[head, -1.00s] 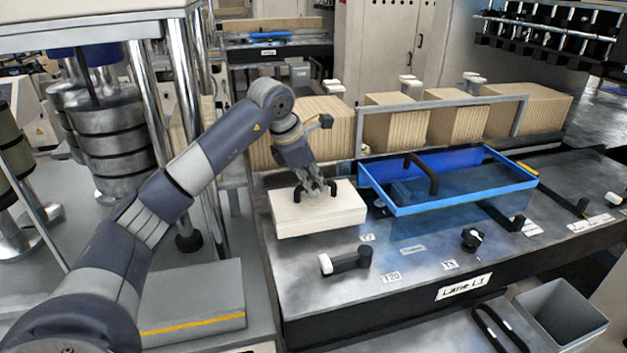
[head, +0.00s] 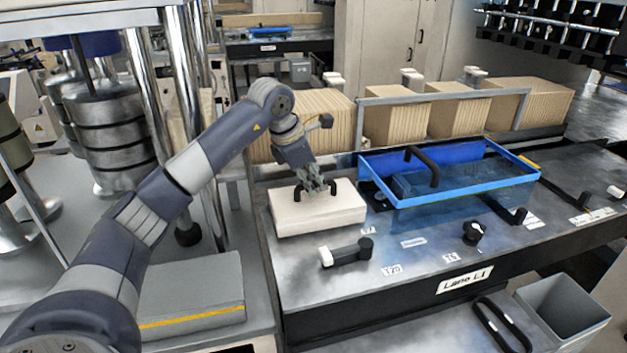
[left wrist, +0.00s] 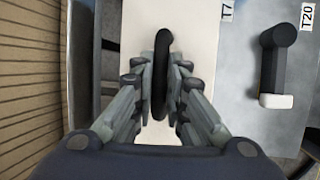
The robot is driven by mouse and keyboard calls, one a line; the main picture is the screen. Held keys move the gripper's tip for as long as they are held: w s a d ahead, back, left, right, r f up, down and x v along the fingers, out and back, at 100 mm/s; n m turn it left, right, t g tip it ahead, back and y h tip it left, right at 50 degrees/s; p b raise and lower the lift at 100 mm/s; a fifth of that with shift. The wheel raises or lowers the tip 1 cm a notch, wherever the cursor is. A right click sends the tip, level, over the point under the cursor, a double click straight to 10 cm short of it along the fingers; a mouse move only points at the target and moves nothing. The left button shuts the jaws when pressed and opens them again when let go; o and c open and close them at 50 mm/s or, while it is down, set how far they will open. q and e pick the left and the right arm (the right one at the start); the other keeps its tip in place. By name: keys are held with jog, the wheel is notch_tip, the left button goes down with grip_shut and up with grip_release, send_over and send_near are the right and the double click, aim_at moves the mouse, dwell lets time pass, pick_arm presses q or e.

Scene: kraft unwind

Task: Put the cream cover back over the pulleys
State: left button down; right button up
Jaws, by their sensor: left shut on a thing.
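The cream cover (head: 335,212) is a box-like block with a black handle on top, sitting at the left end of the grey machine bench in the head view. It also shows in the left wrist view (left wrist: 192,40) as a pale surface. My left gripper (head: 314,190) is over it, shut on the black handle (left wrist: 161,75), which stands between the fingers in the left wrist view. No pulleys show; whatever lies under the cover is hidden. My right gripper is not in view.
A blue-framed tray-like guard (head: 450,200) with a black handle stands right of the cover. A black lever with a white end (head: 347,252) and a knob (head: 473,233) are in front. Stacks of brown board (head: 400,115) stand behind. A grey bin (head: 562,310) is at lower right.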

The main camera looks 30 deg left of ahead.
pick_arm(q)
jog(key=shift+f, duration=0.25)
dwell(0.5)
jog(key=c, duration=1.5)
grip_release()
jog(key=shift+c, duration=0.2)
jog(key=v, duration=1.2)
